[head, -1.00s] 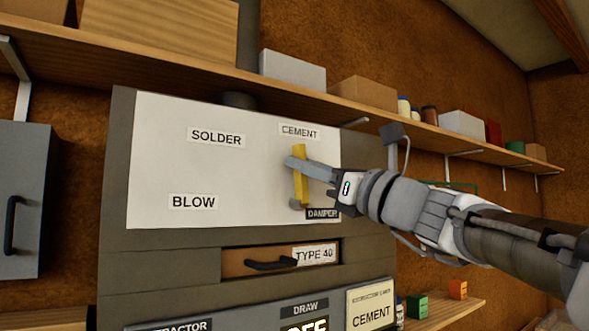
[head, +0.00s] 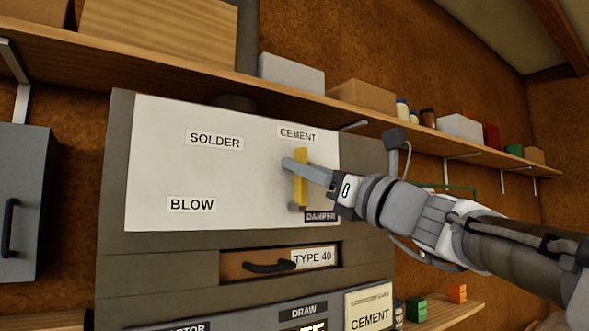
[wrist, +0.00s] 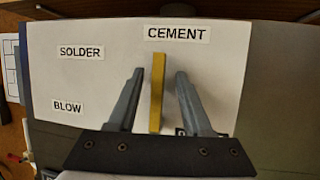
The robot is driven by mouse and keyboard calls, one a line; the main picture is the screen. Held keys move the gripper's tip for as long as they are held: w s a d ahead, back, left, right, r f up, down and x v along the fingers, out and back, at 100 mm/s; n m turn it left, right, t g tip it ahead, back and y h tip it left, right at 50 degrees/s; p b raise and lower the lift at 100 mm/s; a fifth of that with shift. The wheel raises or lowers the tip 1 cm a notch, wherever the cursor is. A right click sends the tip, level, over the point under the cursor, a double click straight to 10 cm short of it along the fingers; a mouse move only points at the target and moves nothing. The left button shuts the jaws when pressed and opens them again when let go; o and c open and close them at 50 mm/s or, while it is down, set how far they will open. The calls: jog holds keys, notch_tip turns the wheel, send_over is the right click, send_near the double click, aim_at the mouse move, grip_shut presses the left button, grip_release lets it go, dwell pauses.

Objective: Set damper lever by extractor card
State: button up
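The yellow damper lever (head: 301,178) stands nearly upright on a white plate (head: 165,150), its upper end just below the CEMENT label (head: 297,134). SOLDER (head: 215,141) and BLOW (head: 192,204) labels are to its left, and the DAMPER label (head: 320,217) is at its lower right. The extractor card (head: 369,307) at the lower right reads CEMENT. My gripper (head: 290,165) is at the lever. In the wrist view its fingers (wrist: 158,75) are open, one on each side of the lever (wrist: 157,92), with gaps on both sides.
Below the plate is a drawer (head: 235,266) with a dark handle and a TYPE 40 label. A DRAW display (head: 303,326) is cut off at the bottom edge. A wooden shelf (head: 360,113) with boxes and jars runs above the cabinet. A grey wall box (head: 22,200) is at the left.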

jog(key=b+v, duration=0.4)
jog(key=v, duration=1.3)
jog(key=shift+s, duration=0.2)
jog(key=shift+d, duration=0.1)
jog(key=s+a+f+n+g+h, duration=0.1)
jog(key=a+f+n+g+h, duration=0.2)
jog(key=f, duration=0.5)
jog(key=s+a+f+n+g+h, duration=0.1)
jog(key=a+f+n+g, duration=0.1)
jog(key=f+n, duration=0.45)
jog(key=s+a+f+n+g+h, duration=0.1)
jog(key=a+f+n+g+h, duration=0.15)
jog(key=f, duration=0.65)
jog(key=s+d+f+n+g+h, duration=0.1)
jog(key=s+d+f+n+h, duration=0.1)
jog(key=f+n, duration=0.3)
jog(key=s+d+f+n+g+h, duration=0.1)
jog(key=s+d+f+n+h, duration=0.2)
jog(key=f, duration=0.5)
jog(key=s+d+f+n+g+h, duration=0.1)
jog(key=s+d+f+n+h, duration=0.1)
jog(key=f+n+h, duration=0.2)
notch_tip(320, 180, down, 3)
jog(key=n, duration=0.3)
jog(key=shift+s+d+r, duration=0.25)
jog(key=shift+s+d, duration=0.1)
